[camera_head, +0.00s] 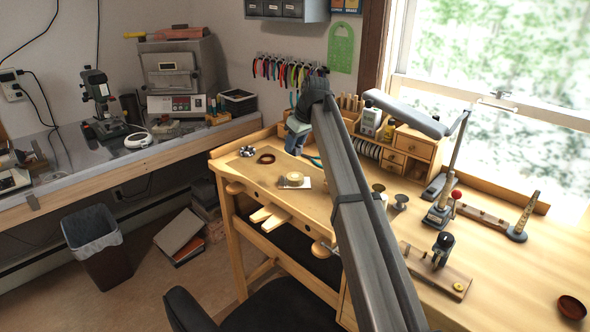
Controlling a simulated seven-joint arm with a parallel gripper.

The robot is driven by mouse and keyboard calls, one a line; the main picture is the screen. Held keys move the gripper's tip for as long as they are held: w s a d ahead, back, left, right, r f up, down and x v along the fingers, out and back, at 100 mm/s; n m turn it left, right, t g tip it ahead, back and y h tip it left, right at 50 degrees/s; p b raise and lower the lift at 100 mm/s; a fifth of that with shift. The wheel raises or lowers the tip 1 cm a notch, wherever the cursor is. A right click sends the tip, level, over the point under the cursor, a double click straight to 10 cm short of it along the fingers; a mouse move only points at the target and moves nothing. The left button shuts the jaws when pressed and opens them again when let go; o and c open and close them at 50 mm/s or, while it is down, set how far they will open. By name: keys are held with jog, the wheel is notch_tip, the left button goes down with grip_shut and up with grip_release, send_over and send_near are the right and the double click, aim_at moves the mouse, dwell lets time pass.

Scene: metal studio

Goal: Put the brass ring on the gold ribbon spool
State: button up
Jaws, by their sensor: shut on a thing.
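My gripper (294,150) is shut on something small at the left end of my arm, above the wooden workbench. Its own body hides most of what it holds, and I cannot make that thing out. I cannot clearly pick out the brass ring anywhere. A round, pale gold item that looks like the gold ribbon spool (293,179) sits on the bench's front part, on or beside a small light card. My gripper appears above and behind it in the picture, apart from it.
A brown dish (265,158) and a cluster of small silvery pieces (247,151) lie to the left.

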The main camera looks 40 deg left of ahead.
notch_tip(320, 180, down, 8)
jog(key=shift+f, duration=0.1)
dwell(0.4)
jog(key=shift+f, duration=0.1)
jog(key=o, duration=1)
jog(key=v, duration=1.2)
